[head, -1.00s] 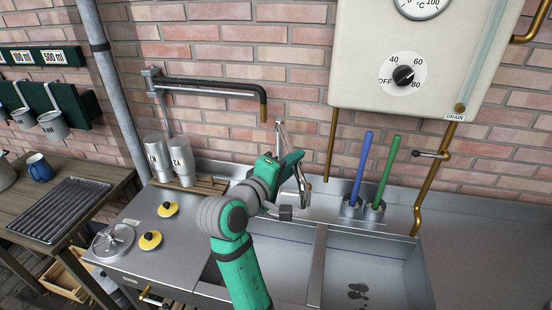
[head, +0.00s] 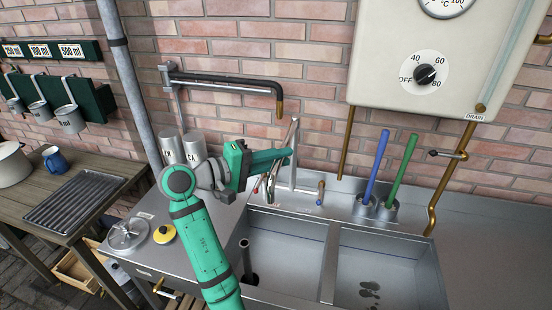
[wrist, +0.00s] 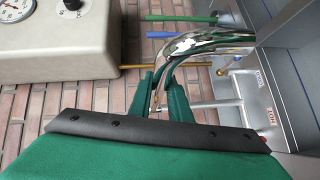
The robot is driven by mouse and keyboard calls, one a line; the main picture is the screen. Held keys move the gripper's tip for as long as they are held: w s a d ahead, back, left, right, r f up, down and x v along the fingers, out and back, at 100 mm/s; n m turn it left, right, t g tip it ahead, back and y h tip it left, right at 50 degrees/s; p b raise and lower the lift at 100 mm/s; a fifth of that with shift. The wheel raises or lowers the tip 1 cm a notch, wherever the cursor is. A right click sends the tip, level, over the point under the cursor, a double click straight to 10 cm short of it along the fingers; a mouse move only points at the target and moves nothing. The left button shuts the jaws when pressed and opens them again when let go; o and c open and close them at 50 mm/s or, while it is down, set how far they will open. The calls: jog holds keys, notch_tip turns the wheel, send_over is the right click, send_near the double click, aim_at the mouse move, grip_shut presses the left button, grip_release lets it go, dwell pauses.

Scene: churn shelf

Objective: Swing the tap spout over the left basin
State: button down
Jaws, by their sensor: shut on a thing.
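The chrome tap stands behind the sink. Its curved spout (head: 271,184) hangs forward and left of the tap column, near the back of the left basin (head: 288,252). I cannot tell exactly which spot its mouth is above. In the wrist view the shiny spout (wrist: 215,42) arches from between my fingers to the right. My green gripper (head: 284,158) reaches the tap from the left. In the wrist view my gripper (wrist: 160,88) is shut on the spout, whose gripped part is mostly hidden. The right basin (head: 392,268) is empty apart from dark drain marks.
A divider (head: 330,262) parts the basins. A blue rod (head: 376,165) and a green rod (head: 404,170) stand in cups right of the tap. A black-sleeved pipe (head: 225,82) juts from the wall above. Two metal beakers (head: 194,147) stand left, behind my arm.

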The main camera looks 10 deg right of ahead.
jog(key=shift+f, duration=0.1)
jog(key=c, duration=1.6)
grip_release()
jog(key=shift+c, duration=0.2)
jog(key=shift+w, duration=0.2)
jog(key=shift+s+d, duration=0.15)
jog(key=v, duration=1)
jog(key=shift+a, duration=0.4)
jog(key=x, duration=0.9)
jog(key=shift+d, duration=0.65)
